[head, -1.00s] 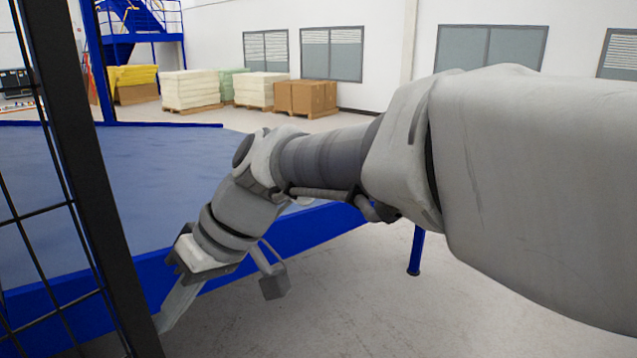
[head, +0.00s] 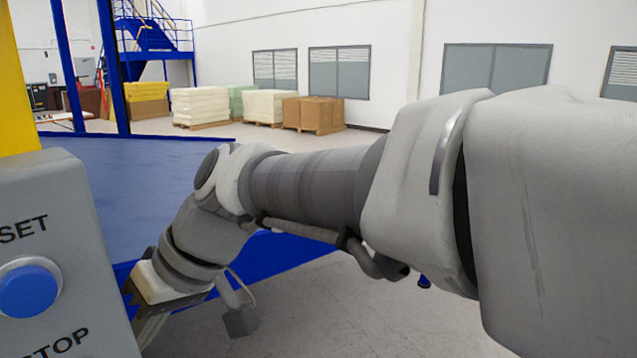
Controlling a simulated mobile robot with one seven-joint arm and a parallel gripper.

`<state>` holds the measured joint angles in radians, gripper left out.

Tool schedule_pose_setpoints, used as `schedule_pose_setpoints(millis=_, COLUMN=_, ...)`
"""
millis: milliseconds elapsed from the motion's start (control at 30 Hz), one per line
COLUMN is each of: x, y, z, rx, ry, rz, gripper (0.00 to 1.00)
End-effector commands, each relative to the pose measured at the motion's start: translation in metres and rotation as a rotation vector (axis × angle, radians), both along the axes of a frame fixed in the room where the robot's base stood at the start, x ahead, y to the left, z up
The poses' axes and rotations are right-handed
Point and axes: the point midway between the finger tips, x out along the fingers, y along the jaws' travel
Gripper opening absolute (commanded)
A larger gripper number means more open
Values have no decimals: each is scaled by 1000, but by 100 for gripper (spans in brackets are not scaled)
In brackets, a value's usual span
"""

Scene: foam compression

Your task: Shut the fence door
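No black mesh panel of the fence door shows in the head view now. My arm reaches from the right edge down to the lower left. My gripper (head: 150,328) is at its end, low beside the grey control box. Its fingertips are cut off by the bottom edge or hidden by the box, so I cannot tell whether it is open or shut. I see nothing held in the visible part.
A grey control box (head: 85,240) with a blue button (head: 27,288) and a yellow part (head: 14,85) above stands close at left. A large blue platform (head: 150,180) lies behind my arm. Pallets of foam blocks (head: 200,105) and brown boxes (head: 313,113) stand far back. Grey floor (head: 370,325) shows below my arm.

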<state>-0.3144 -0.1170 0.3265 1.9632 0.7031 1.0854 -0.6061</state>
Motion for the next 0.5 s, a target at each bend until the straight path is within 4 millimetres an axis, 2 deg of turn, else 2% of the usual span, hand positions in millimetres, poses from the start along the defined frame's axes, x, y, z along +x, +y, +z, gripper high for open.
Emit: schedule_pose_setpoints(millis=500, x=-7, y=6, z=1, rx=3, ry=3, rz=5, gripper=0)
